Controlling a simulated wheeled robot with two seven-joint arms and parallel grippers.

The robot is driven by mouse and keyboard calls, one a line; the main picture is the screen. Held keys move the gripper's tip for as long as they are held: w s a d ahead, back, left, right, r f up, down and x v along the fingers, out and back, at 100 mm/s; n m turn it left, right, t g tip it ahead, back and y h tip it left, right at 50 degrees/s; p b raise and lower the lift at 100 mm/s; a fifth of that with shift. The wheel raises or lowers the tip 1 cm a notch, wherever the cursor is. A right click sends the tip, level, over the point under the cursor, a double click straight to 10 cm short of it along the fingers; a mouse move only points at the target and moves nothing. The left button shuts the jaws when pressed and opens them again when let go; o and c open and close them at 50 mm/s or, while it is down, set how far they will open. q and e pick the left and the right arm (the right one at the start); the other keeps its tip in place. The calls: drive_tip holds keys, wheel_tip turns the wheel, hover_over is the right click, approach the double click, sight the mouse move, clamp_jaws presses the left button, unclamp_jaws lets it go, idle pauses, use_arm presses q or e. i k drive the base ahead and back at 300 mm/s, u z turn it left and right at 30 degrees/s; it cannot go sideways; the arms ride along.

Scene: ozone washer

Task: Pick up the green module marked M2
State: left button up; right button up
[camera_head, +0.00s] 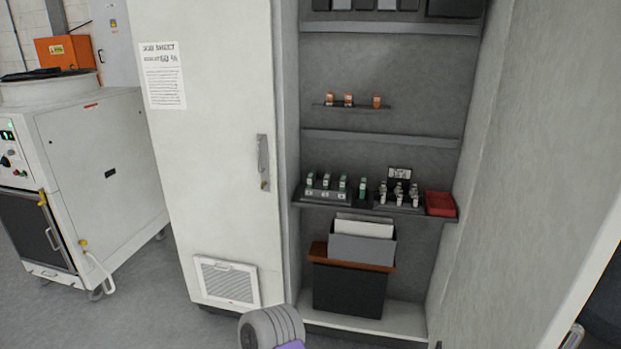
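Several small green modules stand on a dark shelf (300,197) inside the open cabinet. Three of them, the left one (310,181), the middle one (326,183) and the right one (342,186), stand in a row at a grey rack with pale labels. Another green module (362,189) stands apart, just right of that rack. Their markings are too small to read, so I cannot tell which is M2. Neither of my grippers is in view. A grey and purple part at the bottom edge looks like my own arm.
Right of the green modules are pale modules (398,194) in a rack and a red tray (440,204). Orange items (348,99) sit on a small ledge above. The closed cabinet door (215,130) and right side panel (510,180) flank the opening. A white machine (100,170) stands left.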

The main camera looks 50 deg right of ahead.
sight(327, 184)
drive_tip(key=z, duration=0.9)
drive_tip(key=i, duration=1.1)
drive_tip(key=z, duration=1.15)
